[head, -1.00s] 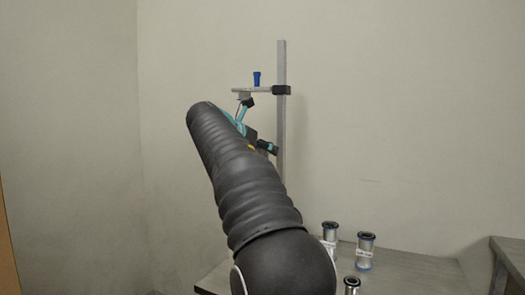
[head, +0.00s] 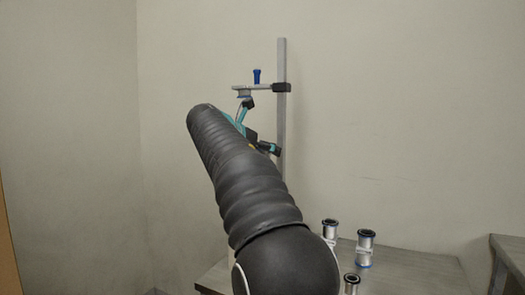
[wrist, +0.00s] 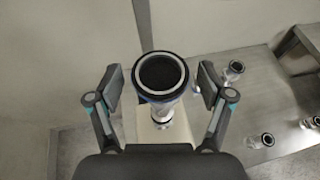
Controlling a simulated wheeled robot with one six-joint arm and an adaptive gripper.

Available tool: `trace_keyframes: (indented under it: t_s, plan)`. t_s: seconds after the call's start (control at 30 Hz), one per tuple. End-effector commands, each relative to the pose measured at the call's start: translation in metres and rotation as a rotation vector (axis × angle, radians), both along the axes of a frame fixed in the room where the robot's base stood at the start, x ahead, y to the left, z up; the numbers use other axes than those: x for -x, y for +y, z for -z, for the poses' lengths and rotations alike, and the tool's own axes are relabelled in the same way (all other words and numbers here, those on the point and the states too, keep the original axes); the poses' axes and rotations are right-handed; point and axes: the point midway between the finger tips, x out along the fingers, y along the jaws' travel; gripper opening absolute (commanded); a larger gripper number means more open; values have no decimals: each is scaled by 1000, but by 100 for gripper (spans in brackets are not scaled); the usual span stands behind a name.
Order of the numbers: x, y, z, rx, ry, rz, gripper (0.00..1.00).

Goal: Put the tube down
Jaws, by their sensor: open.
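A tube (wrist: 162,73) with a black, ringed mouth stands in the middle of the wrist view, seen from above. A pale block (wrist: 150,130) shows beneath it. My gripper (wrist: 162,85) is open, with one finger on each side of the tube. Gaps show between the tube and both finger pads. In the head view my gripper (head: 258,125) shows only in part, as teal and black pieces behind my arm. The held-off tube and block are hidden there by my arm.
An upright metal post (head: 281,105) carries a side arm (head: 262,87) with a blue piece (head: 257,76) on top, close to my gripper. Several silver tubes with dark rims (head: 365,247) stand on the grey table (head: 415,275). Another surface (head: 508,252) is at the far right.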

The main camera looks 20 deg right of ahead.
Motion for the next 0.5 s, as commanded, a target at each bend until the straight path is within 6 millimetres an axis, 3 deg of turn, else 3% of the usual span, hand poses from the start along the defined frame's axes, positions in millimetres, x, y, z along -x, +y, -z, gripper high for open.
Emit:
trace_keyframes:
  t_s: [0.23,0.5]
  plan:
    - [1,3,-10,0,0,-1,80]
    - [22,47,-29,1,-1,-4,80]
